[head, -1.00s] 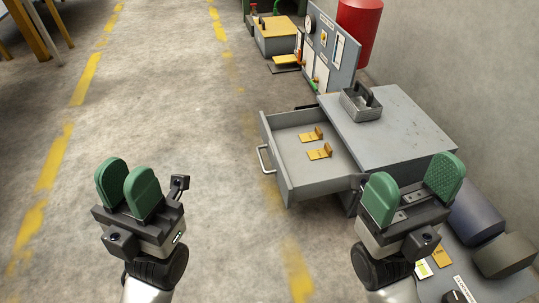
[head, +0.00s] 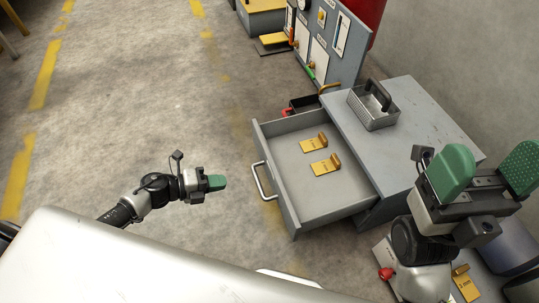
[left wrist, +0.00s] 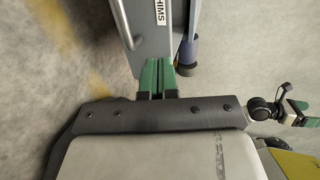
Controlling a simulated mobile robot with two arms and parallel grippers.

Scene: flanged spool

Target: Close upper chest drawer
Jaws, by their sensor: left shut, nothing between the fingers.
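The grey chest (head: 425,125) stands at the right in the head view. Its upper drawer (head: 285,140) is pulled out to the left, with two yellow brackets (head: 321,155) lying inside. The drawer's bar handle (head: 262,180) is on its front; in the left wrist view the handle (left wrist: 121,25) and the drawer front (left wrist: 150,25), labelled "SHIMS", show ahead of the fingers. My left gripper (head: 222,183) is shut and empty, left of the handle and apart from it; its green fingers show in the left wrist view (left wrist: 159,68). My right gripper (head: 490,170) is open and empty near the chest's front right corner.
A metal basket (head: 374,108) with a dark handle sits on the chest top. A grey panel (head: 328,45) with gauges stands behind, beside a red cylinder (head: 366,12). Dark rolls lie at the lower right. The floor (head: 150,90) left of the drawer is clear.

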